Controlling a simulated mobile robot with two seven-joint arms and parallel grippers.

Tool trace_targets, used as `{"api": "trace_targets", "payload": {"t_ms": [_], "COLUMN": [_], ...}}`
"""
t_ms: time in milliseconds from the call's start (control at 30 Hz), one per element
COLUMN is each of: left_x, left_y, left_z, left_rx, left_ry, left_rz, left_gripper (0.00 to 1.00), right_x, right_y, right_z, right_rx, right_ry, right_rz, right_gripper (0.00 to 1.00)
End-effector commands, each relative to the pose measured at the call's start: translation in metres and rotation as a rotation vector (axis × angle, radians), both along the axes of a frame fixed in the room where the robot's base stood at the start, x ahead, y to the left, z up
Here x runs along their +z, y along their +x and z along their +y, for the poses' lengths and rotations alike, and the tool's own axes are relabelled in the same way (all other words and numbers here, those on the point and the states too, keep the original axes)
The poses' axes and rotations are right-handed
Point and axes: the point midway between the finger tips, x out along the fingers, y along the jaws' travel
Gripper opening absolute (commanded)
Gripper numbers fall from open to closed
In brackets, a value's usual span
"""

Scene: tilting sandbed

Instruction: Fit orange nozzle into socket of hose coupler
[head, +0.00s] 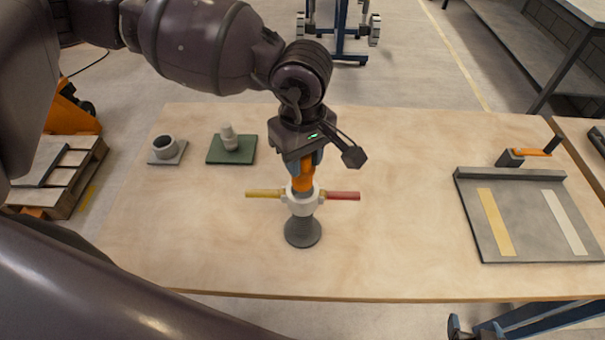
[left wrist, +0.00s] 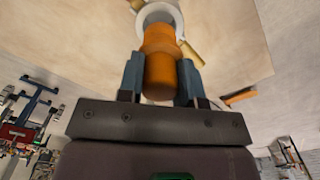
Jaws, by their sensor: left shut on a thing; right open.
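The orange nozzle (head: 302,178) is upright above the hose coupler in the head view. My left gripper (head: 303,163) is shut on it from above. In the left wrist view the nozzle (left wrist: 160,68) sits between the two blue-grey fingers. The hose coupler has a white ring socket (head: 302,204) with a yellow arm to the left and a red arm to the right, on a dark ribbed hose base. The nozzle's lower end is at the socket mouth; I cannot tell how deep it is. My right gripper (head: 475,326) is open and empty at the bottom edge, partly cut off.
On the wooden table (head: 390,220) stand a grey ring on a plate (head: 166,148) and a pale fitting (head: 229,138) on a green plate (head: 216,156). A grey tray (head: 527,222) with yellow and white strips lies at the right. Table around the coupler is clear.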

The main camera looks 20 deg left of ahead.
Motion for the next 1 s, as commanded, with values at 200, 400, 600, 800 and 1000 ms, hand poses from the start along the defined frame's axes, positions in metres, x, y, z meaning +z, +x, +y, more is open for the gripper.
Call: {"api": "trace_targets", "payload": {"t_ms": [200,400,600,800,1000], "left_x": [-0.013,-0.035,-0.053,-0.053,-0.057], "left_y": [0.001,0.0,0.0,0.001,0.0], "left_z": [0.0,0.0,0.0,0.0,0.0], "left_rx": [0.001,0.0,0.0,0.0,0.0], "left_ry": [-0.001,0.0,-0.001,-0.001,-0.001], "left_rz": [-0.001,0.001,-0.002,-0.002,-0.001], "left_gripper": [0.09,0.09,0.09,0.09,0.34], "right_x": [-0.001,0.0,0.0,0.001,-0.002], "right_y": [-0.003,-0.003,-0.002,0.002,0.004], "right_z": [0.0,0.0,0.0,0.001,0.001], "right_rx": [-0.002,-0.002,-0.001,0.001,0.002], "right_ry": [0.0,0.0,0.001,0.001,0.001], "right_rz": [0.005,0.005,0.005,-0.002,-0.003], "right_gripper": [0.74,0.74,0.74,0.74,0.74]}}
